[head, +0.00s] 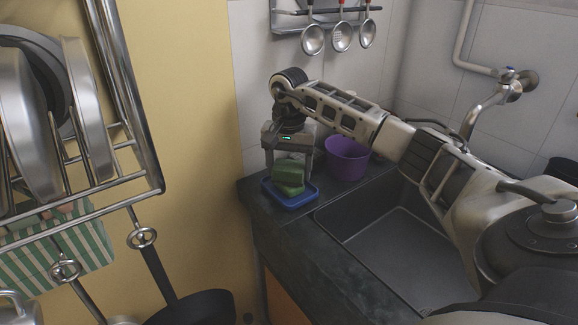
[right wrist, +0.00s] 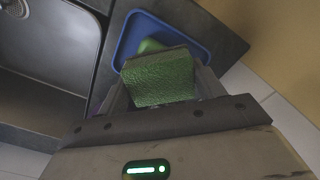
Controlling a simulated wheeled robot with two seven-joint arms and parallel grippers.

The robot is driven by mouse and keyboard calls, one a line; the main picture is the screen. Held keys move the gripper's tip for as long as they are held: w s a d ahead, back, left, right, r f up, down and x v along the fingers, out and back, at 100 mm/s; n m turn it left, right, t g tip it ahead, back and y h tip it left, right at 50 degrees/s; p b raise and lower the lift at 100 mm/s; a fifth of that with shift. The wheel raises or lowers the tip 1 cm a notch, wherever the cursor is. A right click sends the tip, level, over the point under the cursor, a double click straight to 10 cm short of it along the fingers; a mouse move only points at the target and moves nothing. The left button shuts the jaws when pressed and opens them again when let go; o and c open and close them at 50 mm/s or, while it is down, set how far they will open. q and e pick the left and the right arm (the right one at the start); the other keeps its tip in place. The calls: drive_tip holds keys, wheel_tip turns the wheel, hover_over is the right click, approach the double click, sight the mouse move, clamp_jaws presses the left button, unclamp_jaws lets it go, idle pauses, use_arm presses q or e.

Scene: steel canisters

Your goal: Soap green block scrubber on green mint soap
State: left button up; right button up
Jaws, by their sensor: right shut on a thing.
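My right gripper (head: 288,165) points down at the far counter corner, shut on the green block scrubber (head: 287,173), which sits between its two fingers. The right wrist view shows the scrubber's textured green face (right wrist: 160,80) between the fingers. Below it is the green mint soap (head: 290,189), a lighter green in the wrist view (right wrist: 150,46), mostly hidden by the scrubber. The soap lies in a blue tray (head: 309,193). The scrubber appears to be on or just above the soap; I cannot tell if they touch. My left gripper is not in view.
A purple pot (head: 347,160) stands on the dark counter (head: 285,238) just right of the gripper. The sink (head: 385,250) lies under my right arm. A yellow wall (head: 180,100) is at left, with a dish rack (head: 150,185). Ladles (head: 342,37) hang above.

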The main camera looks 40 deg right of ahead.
sight(289, 166)
drive_tip(key=shift+f, duration=0.15)
idle(0.7)
drive_tip(key=shift+f, duration=0.1)
idle(0.5)
wheel_tip(289, 166, up, 7)
drive_tip(key=p, duration=0.6)
idle(0.4)
idle(0.5)
